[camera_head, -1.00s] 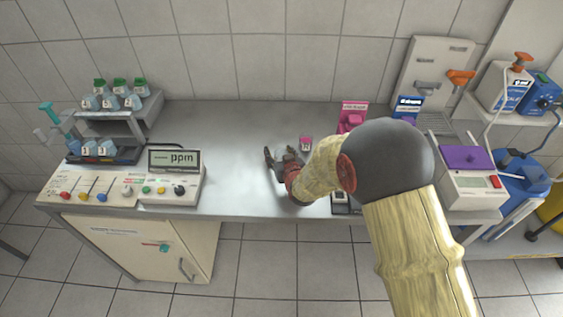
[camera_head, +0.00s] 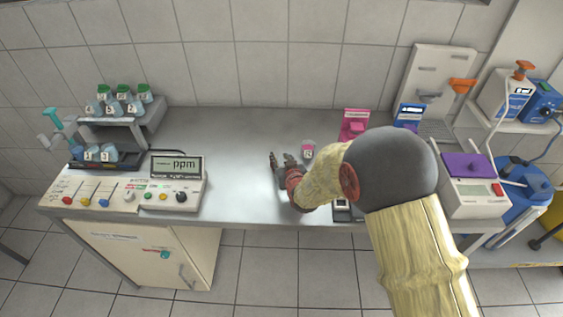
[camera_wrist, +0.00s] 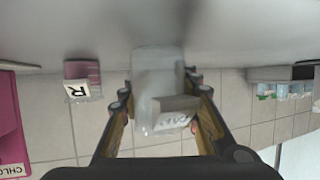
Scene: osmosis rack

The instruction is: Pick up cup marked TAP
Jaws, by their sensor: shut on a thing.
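A clear, pale cup (camera_wrist: 158,75) stands between the two fingers of my gripper (camera_wrist: 160,105) in the wrist view, which looks upside down. Both fingers are shut on its sides. A white label on it carries dark marks that I cannot read clearly, so I cannot confirm TAP. In the head view my gripper (camera_head: 281,162) is low over the middle of the steel bench, and the cup is mostly hidden there. I cannot tell whether it touches the bench.
A small pink cup marked R (camera_wrist: 82,80) stands close by; it shows right of my gripper in the head view (camera_head: 308,151). A ppm meter (camera_head: 177,166) and lidded bottles (camera_head: 115,107) are left. A pink box (camera_head: 354,124) and a purple-topped device (camera_head: 467,166) are right.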

